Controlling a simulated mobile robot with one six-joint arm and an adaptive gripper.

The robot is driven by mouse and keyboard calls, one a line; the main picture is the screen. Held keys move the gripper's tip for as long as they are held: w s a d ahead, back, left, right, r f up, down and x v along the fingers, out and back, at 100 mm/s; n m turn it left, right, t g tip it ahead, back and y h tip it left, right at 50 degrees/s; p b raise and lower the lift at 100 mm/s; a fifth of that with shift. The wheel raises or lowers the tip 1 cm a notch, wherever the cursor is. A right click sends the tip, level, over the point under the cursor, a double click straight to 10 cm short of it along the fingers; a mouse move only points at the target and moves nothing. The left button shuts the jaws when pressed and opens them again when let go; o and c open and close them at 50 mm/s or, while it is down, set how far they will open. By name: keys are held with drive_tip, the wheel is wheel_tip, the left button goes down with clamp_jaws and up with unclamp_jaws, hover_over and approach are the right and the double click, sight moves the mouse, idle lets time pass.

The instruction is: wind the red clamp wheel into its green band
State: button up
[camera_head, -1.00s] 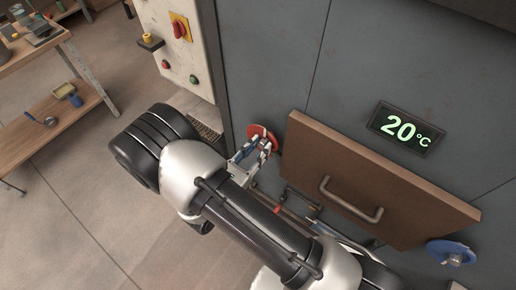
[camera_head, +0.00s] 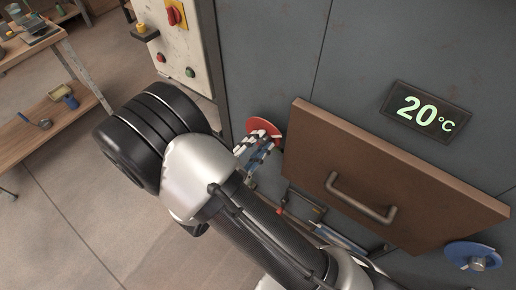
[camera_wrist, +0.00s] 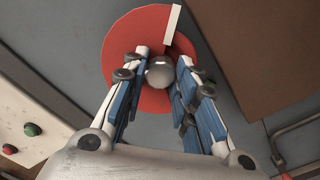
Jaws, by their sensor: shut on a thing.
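The red clamp wheel (camera_head: 264,127) sits on the grey metal front, left of a brown door panel. In the wrist view the red wheel (camera_wrist: 122,50) is a flat disc with a round silver hub (camera_wrist: 160,72) and a white bar-shaped mark (camera_wrist: 174,22) at its upper right edge. My gripper (camera_wrist: 162,60) is shut on the hub, one finger on each side, and the fingers cover parts of the disc. I see no green band in either view.
The brown panel (camera_head: 400,160) with its bar handle (camera_head: 360,203) stands close right of the wheel. A blue wheel (camera_head: 473,256) is at lower right. A green-lit display (camera_head: 427,110) reads 20°C. A control box (camera_head: 172,50) and a wooden bench (camera_head: 45,135) are at left.

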drive_tip(key=m+b, duration=0.4)
drive_tip(key=shift+f, duration=0.2)
drive_tip(key=m+b, duration=0.3)
drive_tip(key=shift+r, duration=0.15)
drive_tip(key=shift+b, duration=0.3)
drive_tip(key=o, duration=1)
drive_tip(key=shift+o, duration=0.2)
drive_tip(key=v, duration=1.2)
